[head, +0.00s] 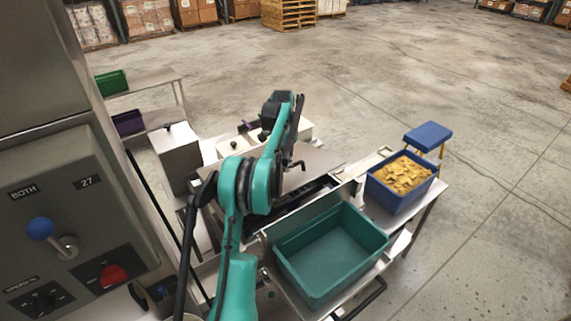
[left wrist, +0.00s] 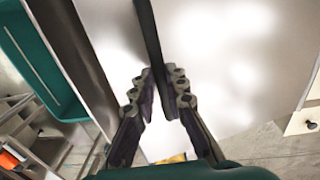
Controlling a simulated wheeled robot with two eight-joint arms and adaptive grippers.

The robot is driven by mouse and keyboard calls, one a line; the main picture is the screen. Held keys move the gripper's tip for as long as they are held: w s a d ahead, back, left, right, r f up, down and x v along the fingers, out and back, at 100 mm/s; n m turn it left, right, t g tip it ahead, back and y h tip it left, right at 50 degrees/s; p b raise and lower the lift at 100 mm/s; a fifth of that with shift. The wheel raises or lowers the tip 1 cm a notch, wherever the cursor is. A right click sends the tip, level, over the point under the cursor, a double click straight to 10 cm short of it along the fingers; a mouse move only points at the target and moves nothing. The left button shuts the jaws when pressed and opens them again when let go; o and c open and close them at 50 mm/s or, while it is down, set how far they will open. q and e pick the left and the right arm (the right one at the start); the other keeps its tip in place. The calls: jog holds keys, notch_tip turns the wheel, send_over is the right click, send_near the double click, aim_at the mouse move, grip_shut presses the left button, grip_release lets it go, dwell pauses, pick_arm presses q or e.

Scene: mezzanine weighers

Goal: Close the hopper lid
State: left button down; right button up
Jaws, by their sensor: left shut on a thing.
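The hopper lid (head: 320,162) is a bright metal plate in the middle of the head view, partly behind my teal left arm. A dark gap shows below its near edge; I cannot tell its exact angle. In the left wrist view the shiny lid (left wrist: 220,60) fills much of the picture. My left gripper (left wrist: 163,80) is shut on a dark bar-shaped handle (left wrist: 149,35) that runs across the lid. In the head view my arm hides much of this grip. My right gripper is not in view.
An empty teal bin (head: 330,250) stands in front of the hopper. A blue bin (head: 402,182) of yellow pieces stands right, with a blue-topped stool (head: 428,136) beyond. A control panel (head: 70,225) with a blue-knobbed lever stands close at left. Open floor lies behind.

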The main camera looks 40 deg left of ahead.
aim_at(291, 183)
pick_arm(q)
jog(key=d+f+y+b, duration=0.1)
jog(key=f+b, duration=0.1)
jog(key=f, duration=0.1)
jog(key=d+f+y+b, duration=0.1)
jog(key=f+b, duration=0.1)
jog(key=f, duration=0.1)
jog(key=f+y+b, duration=0.1)
jog(key=f+b, duration=0.2)
jog(key=shift+s+d+f+t, duration=0.15)
jog(key=shift+s+d+t, duration=0.2)
jog(key=shift+d+t, duration=0.05)
jog(key=shift+s+d+f, duration=0.15)
jog(key=shift+f, duration=0.1)
jog(key=c, duration=1.6)
grip_release()
jog(key=shift+o, duration=0.3)
jog(key=r, duration=0.4)
jog(key=d+r, duration=0.1)
jog(key=r, duration=0.3)
jog(key=d+r, duration=0.1)
jog(key=r, duration=0.2)
jog(key=shift+s+d+r, duration=0.15)
jog(key=shift+s+r, duration=0.1)
jog(key=shift+r, duration=0.15)
